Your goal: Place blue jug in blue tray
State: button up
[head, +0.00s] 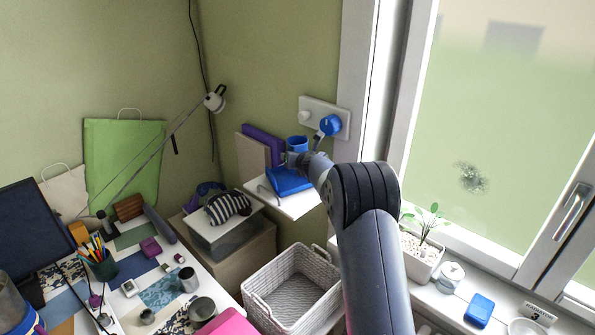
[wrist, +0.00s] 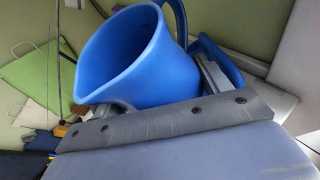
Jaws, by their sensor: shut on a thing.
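The blue jug (wrist: 140,62) fills the upper middle of the wrist view, its wide mouth toward the camera. In the head view the jug (head: 297,144) is small, above a white wall shelf. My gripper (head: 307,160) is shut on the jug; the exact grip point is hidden. A flat blue object, apparently the blue tray (head: 288,181), lies on the shelf below the jug. A blue strip right of the jug in the wrist view may be its edge; I cannot tell. The gap between jug and tray is unclear.
A white basket (head: 292,290) stands below, and a potted plant (head: 424,250) is on the windowsill.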

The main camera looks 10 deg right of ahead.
jog(key=shift+f+b, duration=1.55)
jog(key=shift+f, duration=0.7)
jog(key=o, duration=1.3)
jog(key=shift+f, duration=0.15)
jog(key=shift+c, duration=0.2)
jog(key=shift+r, duration=0.25)
jog(key=shift+s+f, duration=0.1)
jog(key=shift+s, duration=0.1)
jog(key=b+v, duration=0.4)
jog(key=v, duration=0.7)
jog(key=shift+s+r, duration=0.2)
jog(key=shift+s, duration=0.1)
